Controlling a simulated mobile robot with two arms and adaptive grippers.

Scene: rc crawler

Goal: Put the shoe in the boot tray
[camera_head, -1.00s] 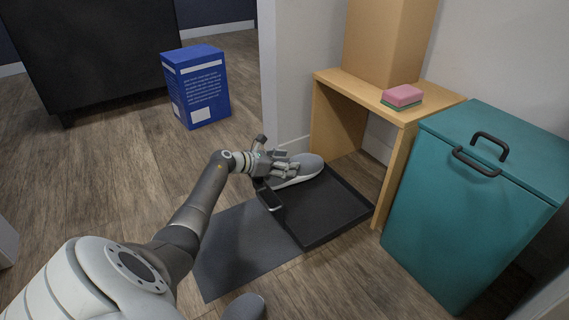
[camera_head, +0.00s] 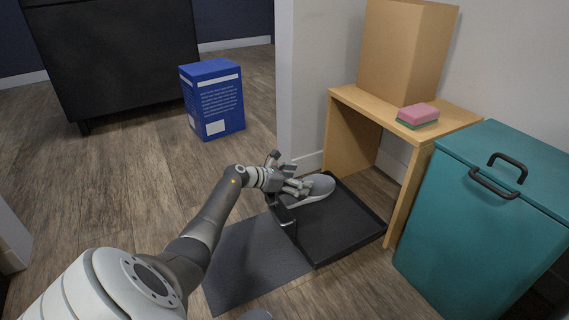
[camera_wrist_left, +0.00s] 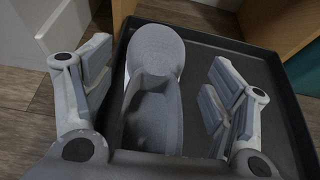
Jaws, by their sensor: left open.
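A grey shoe (camera_head: 320,187) with a pale sole is at the back left part of the black boot tray (camera_head: 352,246). In the left wrist view the shoe (camera_wrist_left: 157,50) lies within the rim of the tray (camera_wrist_left: 265,62); its contact with the tray floor is hidden. My left gripper (camera_head: 289,183) is over the shoe's near end. In the wrist view its open fingers (camera_wrist_left: 157,88) stand on either side of the shoe, with visible gaps. Another grey rounded object (camera_head: 257,314), perhaps a second shoe, is cut off by the bottom edge. My right gripper is out of view.
A dark mat (camera_head: 250,262) lies left of the tray. A wooden bench (camera_head: 345,96) with a pink-green sponge (camera_head: 418,115) and a cardboard box (camera_head: 405,50) stands behind it. A teal bin (camera_head: 480,210) is at right. A blue box (camera_head: 213,98) stands on open floor.

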